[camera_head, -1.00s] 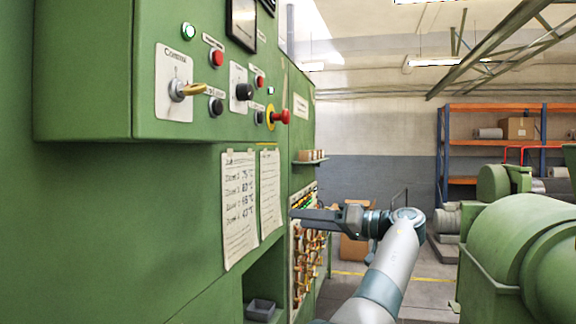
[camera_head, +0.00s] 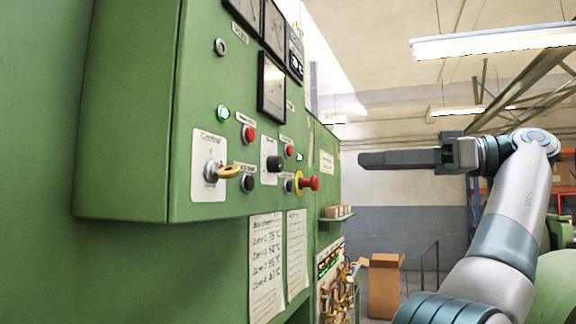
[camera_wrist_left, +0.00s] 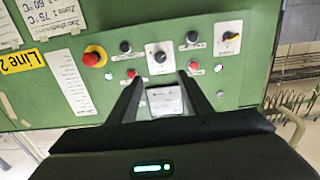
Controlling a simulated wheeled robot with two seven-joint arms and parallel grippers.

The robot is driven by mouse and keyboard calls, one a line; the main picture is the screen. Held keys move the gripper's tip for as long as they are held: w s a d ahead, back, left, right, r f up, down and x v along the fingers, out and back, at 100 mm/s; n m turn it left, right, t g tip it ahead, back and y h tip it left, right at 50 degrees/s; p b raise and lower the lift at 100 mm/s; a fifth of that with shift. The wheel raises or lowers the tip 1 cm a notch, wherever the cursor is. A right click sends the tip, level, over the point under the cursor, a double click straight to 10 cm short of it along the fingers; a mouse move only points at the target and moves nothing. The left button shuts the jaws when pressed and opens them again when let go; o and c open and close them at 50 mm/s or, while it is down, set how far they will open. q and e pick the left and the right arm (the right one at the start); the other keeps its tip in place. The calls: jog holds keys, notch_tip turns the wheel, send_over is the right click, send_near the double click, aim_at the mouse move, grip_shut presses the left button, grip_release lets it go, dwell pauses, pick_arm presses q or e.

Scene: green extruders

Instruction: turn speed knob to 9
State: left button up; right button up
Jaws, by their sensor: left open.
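The speed knob (camera_head: 273,163) is a black knob on a white plate on the green control panel. It also shows in the left wrist view (camera_wrist_left: 160,57), beyond and between my fingertips; the plate's lettering and the knob's exact setting are too small to read. My left gripper (camera_head: 362,159) is open and empty, out in front of the panel at about the knob's height, with clear air between. In the left wrist view its two dark fingers (camera_wrist_left: 160,76) are spread and point at the panel. My right gripper is not in view.
Close around the knob are a red emergency stop (camera_head: 308,183) on a yellow ring, a key switch (camera_head: 228,171) with a yellow key, and red and black buttons. Dark meters (camera_head: 271,87) sit above, paper notes (camera_head: 266,265) hang below. Space before the panel is free.

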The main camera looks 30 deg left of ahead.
aim_at(281, 165)
pick_arm(q)
jog(key=shift+s+a, duration=0.1)
jog(key=x, duration=1.7)
jog(key=c, duration=1.1)
